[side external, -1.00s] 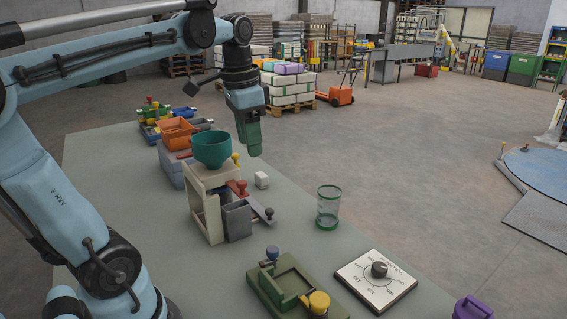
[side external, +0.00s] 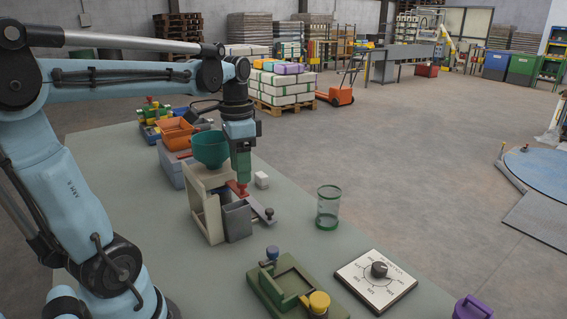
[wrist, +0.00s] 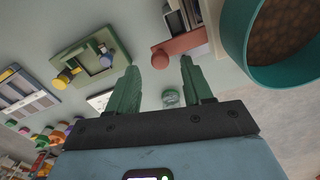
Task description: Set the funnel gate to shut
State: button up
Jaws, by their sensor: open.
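The teal funnel (side external: 212,148) sits on top of a cream stand (side external: 197,178). In the wrist view the funnel (wrist: 262,45) holds brown grains. A red lever (side external: 237,188) sticks out from the stand below the funnel. In the wrist view the red lever (wrist: 185,42) ends in a round red knob (wrist: 160,60). My gripper (side external: 243,180) points down just above the lever, beside the funnel. In the wrist view my gripper (wrist: 158,64) is open, with the knob showing between its fingertips and a gap to each finger. I cannot tell whether it is at finger height.
An orange bin (side external: 176,132) lies behind.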

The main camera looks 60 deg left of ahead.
jog(key=shift+f, duration=1.15)
grip_shut()
